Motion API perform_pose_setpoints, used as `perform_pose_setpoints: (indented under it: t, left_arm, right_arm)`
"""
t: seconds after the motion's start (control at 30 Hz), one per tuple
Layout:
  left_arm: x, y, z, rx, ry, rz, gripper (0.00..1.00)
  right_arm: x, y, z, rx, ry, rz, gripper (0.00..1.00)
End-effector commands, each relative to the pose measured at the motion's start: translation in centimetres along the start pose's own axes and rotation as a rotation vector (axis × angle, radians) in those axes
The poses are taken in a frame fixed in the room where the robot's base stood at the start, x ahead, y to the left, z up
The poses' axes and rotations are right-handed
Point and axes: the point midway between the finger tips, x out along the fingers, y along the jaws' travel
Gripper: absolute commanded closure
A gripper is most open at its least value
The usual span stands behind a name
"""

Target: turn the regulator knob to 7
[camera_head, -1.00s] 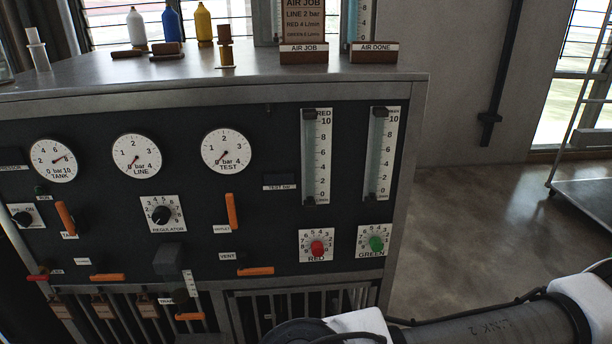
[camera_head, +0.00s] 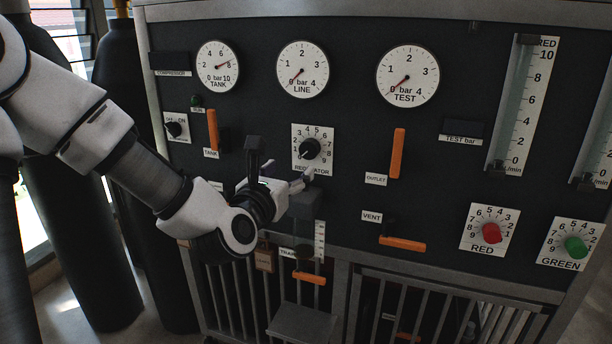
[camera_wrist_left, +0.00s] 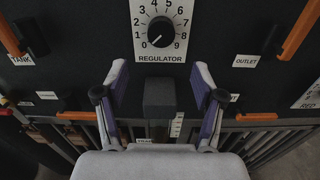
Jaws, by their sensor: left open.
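The regulator knob (camera_head: 309,149) is a round black knob on a white dial plate numbered 0 to 9. It also shows at the top of the left wrist view (camera_wrist_left: 160,32), with its white mark toward the lower left, by 0. My left gripper (camera_head: 290,178) is in front of the panel, just below the dial plate. In the left wrist view its two fingers (camera_wrist_left: 160,82) are spread apart with nothing held, and the knob lies beyond and above the fingertips. My right gripper is not in view.
A dark box (camera_wrist_left: 160,97) juts from the panel under the regulator, close to my left gripper. Orange tank (camera_head: 212,130) and outlet (camera_head: 397,154) handles flank the knob. An orange vent handle (camera_head: 402,244) and red (camera_head: 491,233) and green (camera_head: 575,247) knobs are to the right.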

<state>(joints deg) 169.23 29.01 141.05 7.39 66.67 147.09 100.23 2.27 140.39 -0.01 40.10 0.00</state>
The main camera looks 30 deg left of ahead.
Motion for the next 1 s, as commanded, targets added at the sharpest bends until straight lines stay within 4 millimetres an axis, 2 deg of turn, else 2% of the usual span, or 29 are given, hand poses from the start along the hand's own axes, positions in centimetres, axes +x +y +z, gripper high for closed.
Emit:
perform_pose_setpoints:
  t: [0.27, 0.6, 0.83, 0.87, 1.0]
  left_arm:
    - [2.2, 0.1, 0.0, -0.026, -0.013, 0.005, 0.31]
    - [7.0, 0.1, -0.3, -0.024, -0.012, 0.004, 0.31]
    - [9.2, 0.1, -0.3, -0.023, -0.011, 0.004, 0.31]
    - [9.1, 0.1, 0.4, -0.023, -0.008, 0.004, 0.31]
    - [9.5, 0.1, 0.4, -0.022, -0.007, 0.004, 0.31]
  right_arm:
    - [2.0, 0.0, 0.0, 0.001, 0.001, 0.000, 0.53]
    - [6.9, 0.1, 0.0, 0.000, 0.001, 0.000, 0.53]
    - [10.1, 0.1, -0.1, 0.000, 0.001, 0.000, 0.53]
    - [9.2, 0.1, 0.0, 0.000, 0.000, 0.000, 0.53]
    - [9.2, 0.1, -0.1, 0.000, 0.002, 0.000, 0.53]
